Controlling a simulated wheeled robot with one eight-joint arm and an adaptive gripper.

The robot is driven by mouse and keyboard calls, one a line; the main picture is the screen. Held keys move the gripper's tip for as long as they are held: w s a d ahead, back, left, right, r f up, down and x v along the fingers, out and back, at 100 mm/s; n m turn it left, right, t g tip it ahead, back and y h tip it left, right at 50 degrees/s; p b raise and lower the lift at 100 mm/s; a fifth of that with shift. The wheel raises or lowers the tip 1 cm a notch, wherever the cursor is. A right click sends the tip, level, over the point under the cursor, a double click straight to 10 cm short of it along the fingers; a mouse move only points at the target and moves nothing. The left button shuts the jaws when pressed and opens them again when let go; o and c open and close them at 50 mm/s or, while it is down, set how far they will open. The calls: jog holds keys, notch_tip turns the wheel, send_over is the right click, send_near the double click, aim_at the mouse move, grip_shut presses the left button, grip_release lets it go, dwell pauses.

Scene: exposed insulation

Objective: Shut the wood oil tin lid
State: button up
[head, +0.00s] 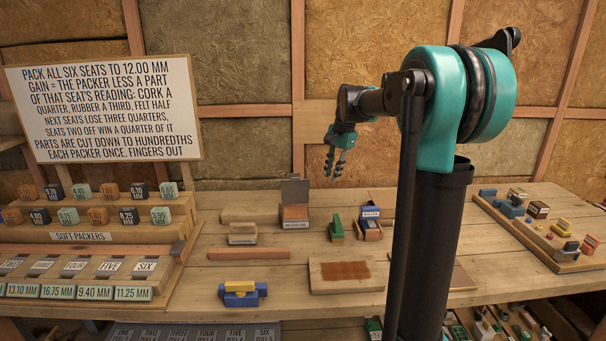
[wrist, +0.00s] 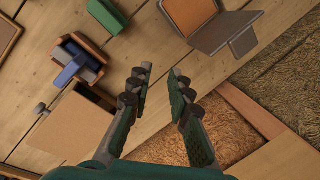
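The wood oil tin (head: 295,214) is a small box with an orange-brown inside and a small, hard-to-read label on its front. Its grey lid (head: 294,190) stands up open at the back edge. In the wrist view the tin (wrist: 190,13) is at the top, cut by the picture edge, with its lid (wrist: 226,30) swung out toward the wall side and a grey tab on it. My gripper (head: 333,168) hangs above the bench, right of the tin in the head view. In the wrist view its fingers (wrist: 161,73) are apart with nothing between them, clear of the lid.
A green block (head: 336,228) and a roller in a wooden holder (head: 369,226) stand right of the tin. A brush (head: 242,233) is left of it. A stained board (head: 345,274) lies in front. A brown box (wrist: 63,126) is beside my gripper in the wrist view. The insulated wall is behind.

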jog(key=w+a+r+n+t, duration=0.1)
jog(key=w+a+r+n, duration=0.1)
jog(key=w+a+n, duration=0.1)
jog(key=w+a+r+n+t+h, duration=0.1)
jog(key=w+a+r+n, duration=0.2)
jog(key=a, duration=0.1)
jog(key=w+a+r+n+h, duration=0.1)
jog(key=w+a+r+n, duration=0.1)
jog(key=w+a+n, duration=0.1)
jog(key=shift+a+r+n+t, duration=0.2)
jog(key=shift+a+n+t, duration=0.2)
jog(key=shift+a+n, duration=0.3)
grip_shut()
send_over(295, 188)
jog(key=w, duration=0.4)
notch_tip(295, 188, down, 9)
jog(key=shift+d+f, duration=0.15)
jog(key=shift+d, duration=0.05)
